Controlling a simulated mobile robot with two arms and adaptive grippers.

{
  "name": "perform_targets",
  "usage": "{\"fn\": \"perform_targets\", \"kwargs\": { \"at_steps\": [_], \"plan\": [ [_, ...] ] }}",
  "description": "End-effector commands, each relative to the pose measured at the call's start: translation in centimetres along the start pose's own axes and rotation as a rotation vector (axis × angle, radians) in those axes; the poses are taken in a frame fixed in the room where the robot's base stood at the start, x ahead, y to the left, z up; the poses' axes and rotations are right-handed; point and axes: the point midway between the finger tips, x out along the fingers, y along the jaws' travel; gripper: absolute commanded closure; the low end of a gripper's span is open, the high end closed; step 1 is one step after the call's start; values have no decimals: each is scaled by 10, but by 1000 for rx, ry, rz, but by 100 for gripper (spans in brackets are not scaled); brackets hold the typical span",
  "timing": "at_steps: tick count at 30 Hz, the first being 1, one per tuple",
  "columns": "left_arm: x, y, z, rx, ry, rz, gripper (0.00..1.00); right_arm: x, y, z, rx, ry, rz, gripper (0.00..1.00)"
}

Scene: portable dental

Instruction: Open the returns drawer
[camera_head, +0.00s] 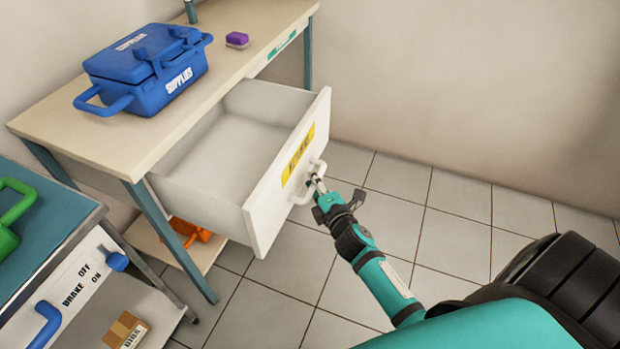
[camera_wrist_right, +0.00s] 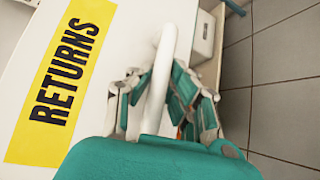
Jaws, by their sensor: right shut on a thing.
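The returns drawer (camera_head: 262,190) is a white drawer under the beige table, pulled well out, and its inside looks empty. Its front carries a yellow label (camera_head: 298,154), which reads RETURNS in the right wrist view (camera_wrist_right: 62,80). A white bar handle (camera_wrist_right: 160,75) is fixed to the drawer front; it also shows in the head view (camera_head: 301,197). My right gripper (camera_head: 318,186) is at the handle, its teal-and-grey fingers (camera_wrist_right: 156,95) closed around the bar. My left gripper is not in view.
A blue SUPPLIES case (camera_head: 146,68) and a small purple item (camera_head: 237,39) sit on the table (camera_head: 118,142). A teal-topped cart (camera_head: 40,215) with a brake lever stands at the left. An orange object (camera_head: 190,232) lies on the lower shelf. Tiled floor is free right of the drawer.

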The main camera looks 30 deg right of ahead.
Motion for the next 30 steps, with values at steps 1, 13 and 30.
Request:
{"fn": "perform_targets", "kwargs": {
  "at_steps": [1,13,30],
  "plan": [
    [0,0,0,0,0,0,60,0,3,1,-4,1,8,100],
    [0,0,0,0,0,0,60,0,3,1,-3,0,8,72],
    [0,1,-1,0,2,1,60,-24,-1,0,0,0,0,60]
  ]
}}
